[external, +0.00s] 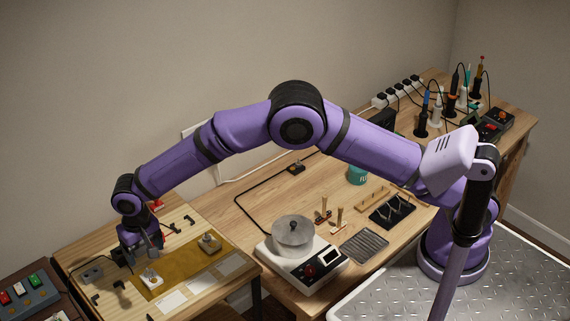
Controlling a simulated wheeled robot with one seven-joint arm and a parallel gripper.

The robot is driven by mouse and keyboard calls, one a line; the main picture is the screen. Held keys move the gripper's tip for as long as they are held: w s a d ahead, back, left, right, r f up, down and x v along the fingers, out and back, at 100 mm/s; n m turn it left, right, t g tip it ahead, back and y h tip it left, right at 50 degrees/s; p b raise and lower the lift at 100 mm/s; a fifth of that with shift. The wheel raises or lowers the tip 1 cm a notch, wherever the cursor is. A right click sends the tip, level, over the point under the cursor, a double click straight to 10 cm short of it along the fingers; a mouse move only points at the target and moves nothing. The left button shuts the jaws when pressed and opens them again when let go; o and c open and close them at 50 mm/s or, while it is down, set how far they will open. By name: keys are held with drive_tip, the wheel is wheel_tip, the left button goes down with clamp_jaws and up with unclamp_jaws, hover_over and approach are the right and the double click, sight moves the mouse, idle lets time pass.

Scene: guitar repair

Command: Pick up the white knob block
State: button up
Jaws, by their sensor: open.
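A small white block with a darker knob on top, the white knob block (151,279), sits on the brown mat (180,262) on the lower-left wooden table. My gripper (145,254) points down just above and behind it, slightly to its left in the external view. The jaws are open, and no object shows between them. Whether the fingers reach beside the block cannot be told from this angle. A second, tan block with a knob (209,242) stands farther right on the mat.
Pale cards (201,279) lie along the mat's front edge. Small black parts (183,222) lie behind it. A white scale-like device with a round bowl (293,236) stands on the bench to the right. A box with coloured switches (22,291) is at far left.

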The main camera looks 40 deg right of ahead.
sight(158, 273)
drive_tip(key=f, duration=1)
drive_tip(key=shift+w+d+f, duration=0.1)
drive_tip(key=shift+w+f, duration=0.1)
drive_tip(key=shift+f, duration=0.15)
drive_tip(key=c, duration=1)
